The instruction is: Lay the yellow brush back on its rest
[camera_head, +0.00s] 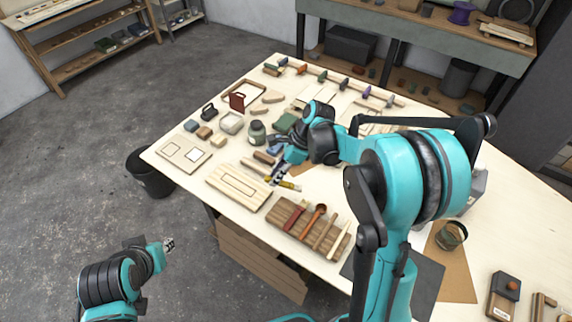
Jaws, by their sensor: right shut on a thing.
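My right gripper (279,175) is shut on the yellow brush (290,185) over the table, near its front edge. The brush's yellow end shows to the right of the fingers; part of it is hidden by them. I cannot tell whether it touches the table. A brown wooden rest (282,223) lies in front of and to the right of the brush, with several long tools side by side on it, one reddish. My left gripper (168,245) is off the table at the lower left, away from the brush; its finger opening is too small to read.
A pale board (228,190) with a rectangular outline lies left of the rest. A jar (257,133), small blocks and a rack of tools stand farther back. A dark bin (150,175) stands on the floor.

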